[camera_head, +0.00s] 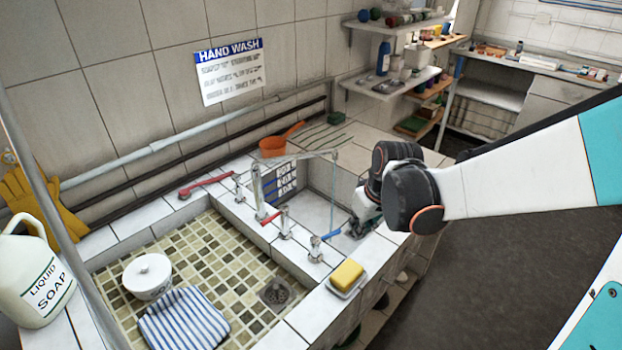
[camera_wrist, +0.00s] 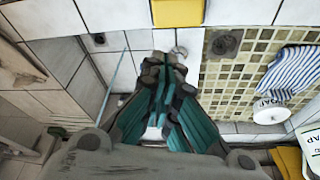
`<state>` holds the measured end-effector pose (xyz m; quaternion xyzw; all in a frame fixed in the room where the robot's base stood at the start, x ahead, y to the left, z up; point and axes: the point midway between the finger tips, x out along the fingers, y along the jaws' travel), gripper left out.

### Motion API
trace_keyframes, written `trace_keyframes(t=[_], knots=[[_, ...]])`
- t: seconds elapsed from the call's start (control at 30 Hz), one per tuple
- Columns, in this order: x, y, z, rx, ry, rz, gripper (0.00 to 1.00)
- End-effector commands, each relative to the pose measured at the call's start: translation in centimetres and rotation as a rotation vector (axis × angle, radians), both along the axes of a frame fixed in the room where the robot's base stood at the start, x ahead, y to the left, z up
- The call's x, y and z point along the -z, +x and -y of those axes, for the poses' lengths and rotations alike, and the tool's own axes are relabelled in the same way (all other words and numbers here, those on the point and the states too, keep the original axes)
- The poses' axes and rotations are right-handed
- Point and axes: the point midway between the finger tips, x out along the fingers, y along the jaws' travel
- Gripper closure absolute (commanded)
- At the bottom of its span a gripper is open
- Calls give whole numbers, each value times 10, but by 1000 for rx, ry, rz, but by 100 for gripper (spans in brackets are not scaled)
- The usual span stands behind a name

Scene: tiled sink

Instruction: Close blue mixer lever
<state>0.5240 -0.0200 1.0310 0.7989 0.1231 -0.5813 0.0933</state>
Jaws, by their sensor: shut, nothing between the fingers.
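The blue mixer lever (camera_head: 331,234) sits on a short chrome tap (camera_head: 315,249) on the white tiled divider between the two basins. It points right, toward my gripper (camera_head: 353,231). My gripper is shut and empty, low over the right basin, just right of the lever's end. I cannot tell whether they touch. In the wrist view my gripper (camera_wrist: 166,66) covers the middle, and a pale round tap part (camera_wrist: 181,50) shows beside its fingertips. The blue lever cannot be made out there.
A red-levered tap (camera_head: 284,222) and a tall chrome spout (camera_head: 259,193) stand farther back on the divider. A yellow sponge (camera_head: 348,273) lies on the front ledge. An orange scoop (camera_head: 273,146) lies behind.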

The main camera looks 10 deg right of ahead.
Motion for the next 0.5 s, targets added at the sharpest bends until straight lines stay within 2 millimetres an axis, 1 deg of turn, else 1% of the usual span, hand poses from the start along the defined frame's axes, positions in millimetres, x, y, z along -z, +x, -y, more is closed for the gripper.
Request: trace_keyframes(t=[0.1, 0.27, 0.37, 0.5], knots=[[9, 6, 1, -14, 1, -12, 100], [19, 8, 1, -20, 2, -17, 100], [31, 12, -1, -20, 3, -16, 100], [57, 19, -3, -20, 2, -15, 100]])
